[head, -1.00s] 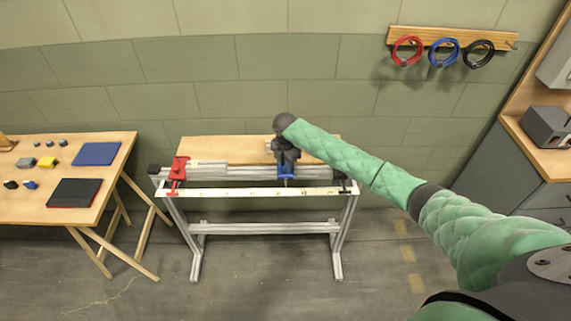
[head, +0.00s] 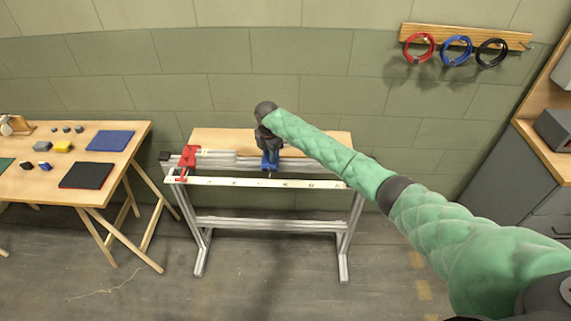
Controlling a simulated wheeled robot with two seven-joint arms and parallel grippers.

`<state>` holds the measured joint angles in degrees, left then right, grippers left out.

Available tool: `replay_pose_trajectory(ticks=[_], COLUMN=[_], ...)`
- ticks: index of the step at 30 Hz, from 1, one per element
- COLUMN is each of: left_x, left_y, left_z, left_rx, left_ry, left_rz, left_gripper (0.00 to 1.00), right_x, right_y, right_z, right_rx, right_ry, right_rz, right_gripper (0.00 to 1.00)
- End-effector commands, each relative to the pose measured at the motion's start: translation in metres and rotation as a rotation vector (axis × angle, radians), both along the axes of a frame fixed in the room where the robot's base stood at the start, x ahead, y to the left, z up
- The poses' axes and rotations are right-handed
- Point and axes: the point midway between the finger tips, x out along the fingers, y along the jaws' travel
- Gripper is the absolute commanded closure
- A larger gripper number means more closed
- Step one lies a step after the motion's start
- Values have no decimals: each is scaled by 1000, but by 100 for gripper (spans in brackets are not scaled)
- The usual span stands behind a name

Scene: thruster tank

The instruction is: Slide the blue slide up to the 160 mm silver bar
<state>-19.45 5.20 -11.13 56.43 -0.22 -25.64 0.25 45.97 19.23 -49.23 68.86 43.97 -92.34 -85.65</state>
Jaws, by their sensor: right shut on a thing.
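The blue slide (head: 270,163) sits on the silver rail of the narrow bench, right of the red stop (head: 187,160). A silver bar (head: 218,155) lies along the rail just right of the red stop. A short gap shows between its right end and the blue slide. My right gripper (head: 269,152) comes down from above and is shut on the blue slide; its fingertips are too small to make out. My left gripper is not in view.
A pale scale strip (head: 260,183) with small marks runs along the bench front. A wooden board (head: 225,138) lies behind the rail. A wooden table (head: 110,172) with mats and small blocks stands at left. Coloured cable loops hang on a wall rack (head: 465,36).

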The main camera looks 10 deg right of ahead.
Motion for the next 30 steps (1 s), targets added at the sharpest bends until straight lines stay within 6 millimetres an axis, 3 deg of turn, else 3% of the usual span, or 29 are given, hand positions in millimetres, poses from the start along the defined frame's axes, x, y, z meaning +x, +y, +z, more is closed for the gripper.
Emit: replay_pose_trajectory(ticks=[1,6,13,19,30], left_x=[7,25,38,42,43], left_y=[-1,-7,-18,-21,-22], left_z=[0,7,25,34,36], left_rx=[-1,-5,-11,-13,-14], left_ry=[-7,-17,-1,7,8], left_rz=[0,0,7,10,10], left_gripper=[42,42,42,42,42], right_x=[4,15,25,30,30], right_y=[15,50,86,99,101], right_z=[-1,0,0,2,2], right_rx=[5,4,3,2,2], right_ry=[-2,-3,-2,-2,-2], right_rz=[4,4,2,1,1], right_gripper=[100,100,100,100,100])
